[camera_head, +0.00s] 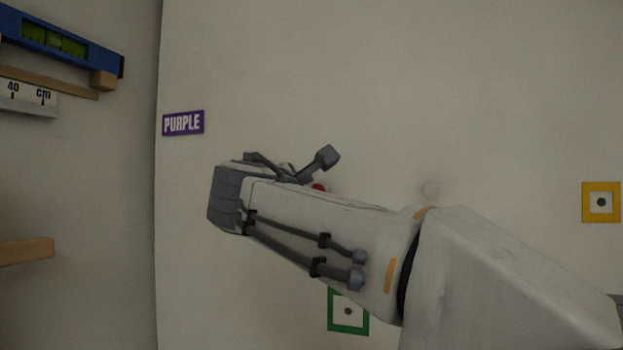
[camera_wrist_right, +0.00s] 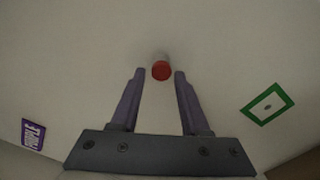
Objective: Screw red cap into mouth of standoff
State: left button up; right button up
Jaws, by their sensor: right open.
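The red cap (camera_wrist_right: 161,71) shows its round red face in the right wrist view, at the front end of a short pale cylinder (camera_wrist_right: 161,56), apparently the standoff, on the wall. How far the cap sits in the mouth cannot be seen. My right gripper (camera_wrist_right: 160,77) is open, with one fingertip on each side of the cap and a gap visible on both sides. In the head view only a small red bit of the cap (camera_head: 318,187) shows above my right arm, which hides the rest. My left gripper is not in view.
The pale wall carries a purple "PURPLE" label (camera_head: 183,123), a green-framed square (camera_head: 348,328) below my arm, a yellow-framed square (camera_head: 615,202) at right and a faint pale round bump (camera_head: 429,190). A blue level (camera_head: 60,42) and wooden pieces are on the left wall.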

jog(key=n+p, duration=0.4)
jog(key=n, duration=0.1)
jog(key=n+p, duration=0.3)
jog(key=n, duration=0.2)
jog(key=shift+d+f+p, duration=0.1)
jog(key=shift+f+p, duration=0.1)
jog(key=shift+p, duration=0.15)
